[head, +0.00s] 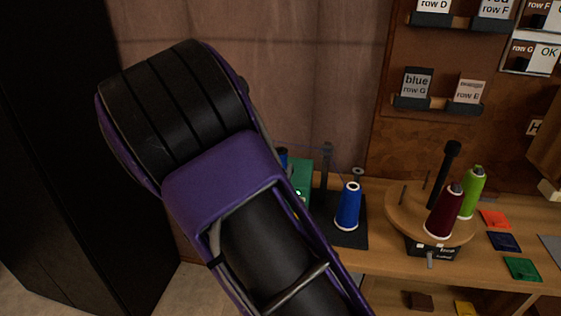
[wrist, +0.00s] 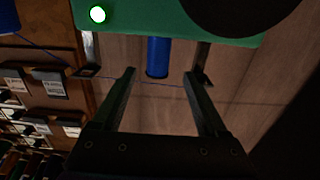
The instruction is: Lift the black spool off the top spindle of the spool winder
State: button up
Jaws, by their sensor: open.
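The green spool winder (head: 302,178) shows in the head view behind my arm, mostly hidden by it. In the wrist view the green winder body (wrist: 150,18) crosses the top, with a lit round lamp on it. A large dark round shape (wrist: 240,12) is cut off by the top edge; I cannot tell whether it is the black spool or a winder part. My gripper (wrist: 159,74) is open and empty, its fingers apart. A blue cylinder (wrist: 157,57) shows beyond and between the fingertips. The gripper is hidden in the head view.
A blue thread cone (head: 348,205) stands on a black base right of the winder. A round wooden stand (head: 395,215) holds dark red (head: 445,211) and green (head: 472,191) cones. Labelled shelves (head: 440,103) hang above. A dark cabinet (head: 70,150) stands at left.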

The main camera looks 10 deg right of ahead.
aim_at(283, 149)
jog(key=x, duration=0.4)
jog(key=shift+w+d, duration=0.1)
jog(key=shift+w, duration=0.15)
jog(key=x, duration=0.5)
jog(key=shift+d+r, duration=0.1)
jog(key=shift+d, duration=0.15)
grip_shut()
